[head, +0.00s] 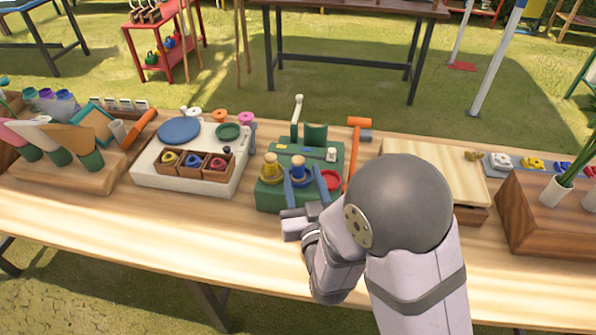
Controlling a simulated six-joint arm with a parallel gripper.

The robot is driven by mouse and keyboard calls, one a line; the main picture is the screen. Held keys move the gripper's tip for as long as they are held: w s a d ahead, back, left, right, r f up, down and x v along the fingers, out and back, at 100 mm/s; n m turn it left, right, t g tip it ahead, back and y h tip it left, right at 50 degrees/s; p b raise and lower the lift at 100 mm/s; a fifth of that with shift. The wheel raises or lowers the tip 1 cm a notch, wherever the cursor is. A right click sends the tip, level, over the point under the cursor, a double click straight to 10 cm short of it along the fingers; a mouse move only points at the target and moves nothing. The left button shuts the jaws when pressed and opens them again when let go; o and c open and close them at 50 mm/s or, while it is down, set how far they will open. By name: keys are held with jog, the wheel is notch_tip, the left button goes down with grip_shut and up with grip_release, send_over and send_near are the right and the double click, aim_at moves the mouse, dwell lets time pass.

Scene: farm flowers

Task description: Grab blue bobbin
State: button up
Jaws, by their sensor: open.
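The blue bobbin (299,170) stands upright on a green box-like stand (335,163), with a pale wooden top showing. A yellow bobbin (270,170) stands just left of it. My gripper (303,184) reaches in from the front, with its two bluish fingers apart on either side of the blue bobbin's near side.
An orange-headed hammer (358,135) stands at the stand's right edge. A white tray (150,177) with small wooden boxes is to the left. The front table strip at left is clear.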

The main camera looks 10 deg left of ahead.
aim_at(299, 168)
jog(key=shift+w+a+f, duration=0.1)
jog(key=shift+w+a, duration=0.1)
jog(key=shift+w, duration=0.35)
jog(key=shift+p+x, duration=0.4)
jog(key=shift+x, duration=1.65)
jog(key=shift+a, duration=0.1)
jog(key=shift+c, duration=0.5)
jog(key=c, duration=1)
